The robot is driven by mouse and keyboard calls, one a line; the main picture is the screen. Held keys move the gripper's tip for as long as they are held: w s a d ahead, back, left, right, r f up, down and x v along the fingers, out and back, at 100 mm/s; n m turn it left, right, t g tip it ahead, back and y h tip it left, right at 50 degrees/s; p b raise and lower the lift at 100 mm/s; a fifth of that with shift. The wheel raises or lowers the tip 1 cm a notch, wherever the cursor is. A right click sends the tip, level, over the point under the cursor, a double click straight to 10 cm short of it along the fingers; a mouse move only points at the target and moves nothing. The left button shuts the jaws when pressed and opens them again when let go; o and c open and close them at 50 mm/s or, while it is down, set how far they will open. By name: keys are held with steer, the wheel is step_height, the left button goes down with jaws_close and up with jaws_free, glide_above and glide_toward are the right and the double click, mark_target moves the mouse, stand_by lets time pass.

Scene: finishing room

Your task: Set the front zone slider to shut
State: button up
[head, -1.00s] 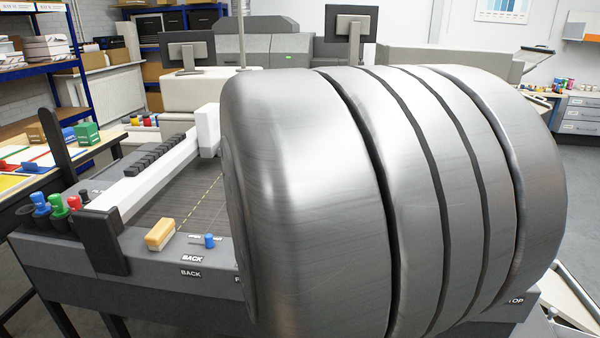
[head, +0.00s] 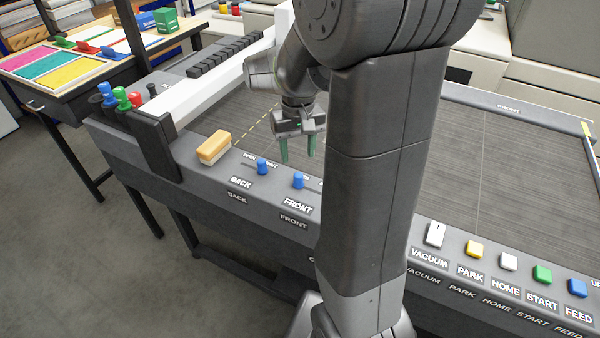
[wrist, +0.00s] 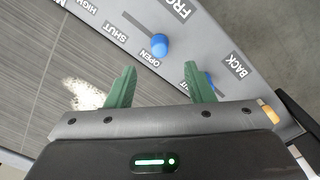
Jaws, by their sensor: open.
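The front zone slider's blue knob (head: 298,180) stands on the machine's front rail above the FRONT label. In the wrist view the knob (wrist: 160,45) sits at the OPEN end of its slot; the slot runs free toward SHUT. My gripper (head: 297,157) is open and empty above the dark bed, just behind the rail. In the wrist view the knob appears just beyond my gripper's (wrist: 160,68) green fingertips and between them in the picture, not touched.
The blue BACK knob (head: 262,167) is close on the left, partly hidden by a finger in the wrist view. A wood-topped brush (head: 214,147) lies farther left on the rail. My arm hides the rail's middle.

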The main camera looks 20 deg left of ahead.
mark_target(299, 174)
step_height(299, 174, down, 9)
steer(key=shift+r, duration=0.15)
jaws_close()
